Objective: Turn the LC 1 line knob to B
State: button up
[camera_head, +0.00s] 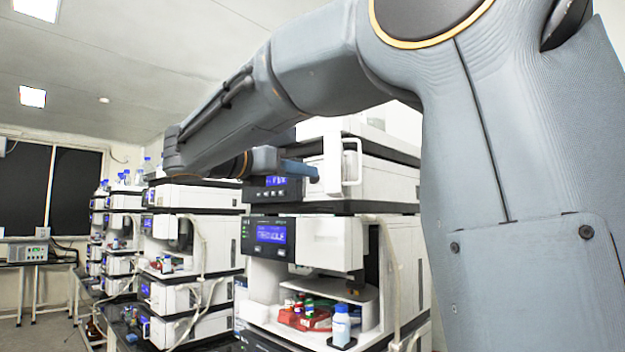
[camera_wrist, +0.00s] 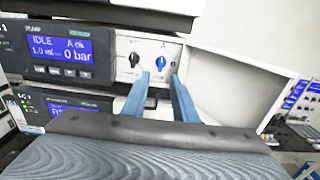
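In the wrist view a blue knob (camera_wrist: 161,60) and a black knob (camera_wrist: 134,59) sit side by side on a pale panel right of the pump display. A small mark, perhaps an A, is above the blue knob; I cannot read the knob labels or tell which is LC 1. My gripper (camera_wrist: 160,76) is open, its two blue fingers reaching toward the panel with the tips below and either side of the blue knob. Nothing is held between them; I cannot tell whether they touch the knob. In the head view my gripper (camera_head: 313,172) is at the upper part of the nearest stack; the knobs are hidden there.
The pump display (camera_wrist: 60,45) reads IDLE and 0 bar. A white open housing (camera_wrist: 225,80) stands right of the knobs. In the head view a white tube-like handle (camera_head: 352,165) is close beside my gripper. Bottles (camera_head: 341,325) stand lower in the stack; more stacks are at left.

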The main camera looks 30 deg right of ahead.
jog(key=x, duration=0.2)
jog(key=p+x, duration=0.1)
jog(key=x, duration=0.1)
jog(key=r+p+x, duration=0.1)
jog(key=x, duration=0.1)
jog(key=shift+d, duration=0.25)
jog(key=shift+w+d+f+p, duration=0.15)
jog(key=shift+w+d+p, duration=0.15)
jog(key=shift+d, duration=0.3)
grip_shut()
